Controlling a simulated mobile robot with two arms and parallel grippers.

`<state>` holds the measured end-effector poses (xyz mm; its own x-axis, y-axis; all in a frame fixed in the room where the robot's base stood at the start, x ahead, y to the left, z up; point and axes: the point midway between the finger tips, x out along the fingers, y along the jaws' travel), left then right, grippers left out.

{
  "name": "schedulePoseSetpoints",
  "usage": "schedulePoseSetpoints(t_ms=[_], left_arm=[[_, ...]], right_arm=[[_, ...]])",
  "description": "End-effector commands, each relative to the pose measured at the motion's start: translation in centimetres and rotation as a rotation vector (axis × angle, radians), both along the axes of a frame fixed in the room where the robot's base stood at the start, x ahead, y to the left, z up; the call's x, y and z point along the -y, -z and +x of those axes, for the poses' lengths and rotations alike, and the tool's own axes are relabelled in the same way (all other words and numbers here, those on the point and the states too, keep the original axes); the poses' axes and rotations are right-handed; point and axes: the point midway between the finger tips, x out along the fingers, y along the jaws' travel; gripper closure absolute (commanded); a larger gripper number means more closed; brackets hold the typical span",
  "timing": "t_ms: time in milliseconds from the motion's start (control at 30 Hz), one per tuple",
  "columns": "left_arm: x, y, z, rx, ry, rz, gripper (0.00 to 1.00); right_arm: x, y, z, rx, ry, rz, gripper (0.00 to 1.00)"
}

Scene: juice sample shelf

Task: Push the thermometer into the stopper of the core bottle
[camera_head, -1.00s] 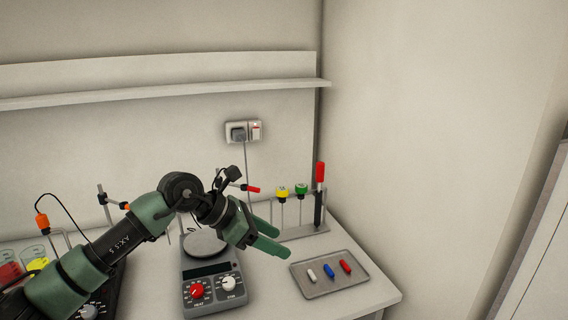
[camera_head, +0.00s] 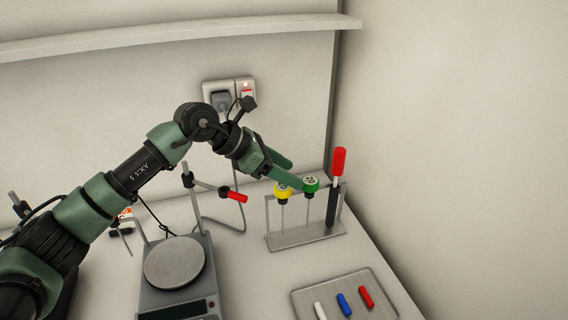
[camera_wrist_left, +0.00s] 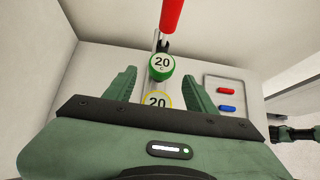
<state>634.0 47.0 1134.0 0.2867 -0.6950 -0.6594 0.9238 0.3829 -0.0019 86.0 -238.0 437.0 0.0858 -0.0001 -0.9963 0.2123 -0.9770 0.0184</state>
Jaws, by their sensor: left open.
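Two dial thermometers hang in a small metal rack (camera_head: 305,237): one with a yellow head (camera_head: 282,192) and one with a green head (camera_head: 311,185). Their thin stems point down. My left gripper (camera_head: 293,174) is open and empty, its fingers just above and behind the two heads. In the left wrist view, the green head (camera_wrist_left: 161,68), marked 20, lies between the open fingers. The yellow head (camera_wrist_left: 156,101) is lower, partly hidden by my gripper body. A dark and green part of my right arm (camera_wrist_left: 295,133) shows at the right edge. No core bottle or stopper is recognisable.
A red-handled tool (camera_head: 339,160) stands upright at the rack's right end. A tray (camera_head: 381,306) with white, blue and red pieces lies in front. A hotplate (camera_head: 175,262) and a stand with a red-tipped arm (camera_head: 236,197) are left. A shelf (camera_head: 180,33) runs above.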

Motion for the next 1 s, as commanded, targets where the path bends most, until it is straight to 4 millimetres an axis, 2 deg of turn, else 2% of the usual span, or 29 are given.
schedulePoseSetpoints(t_ms=[267, 300, 433, 600, 967, 1000], left_arm=[[2.9, 2.9, 1.1, -0.001, 0.002, -0.001, 0.45], [3.3, 3.5, 1.3, -0.001, 0.001, 0.0, 0.45], [4.3, 4.4, 1.7, 0.0, 0.001, 0.001, 0.45], [5.2, 5.1, 2.1, 0.0, 0.001, 0.001, 0.45], [5.4, 5.2, 2.2, 0.0, 0.0, 0.001, 0.45], [5.4, 5.1, 2.2, 0.0, 0.0, 0.001, 0.5]], right_arm=[[0.0, 0.9, -0.6, -0.008, -0.001, 0.0, 0.64], [0.0, 1.7, -0.6, -0.007, -0.001, 0.0, 0.64], [0.0, 2.6, -0.2, -0.002, -0.002, 0.0, 0.64], [-0.1, 3.2, 0.3, 0.006, -0.002, 0.002, 0.64], [-0.4, 3.2, 0.3, 0.006, -0.001, 0.005, 0.64], [-0.4, 3.2, 0.3, 0.006, -0.001, 0.005, 0.64]])
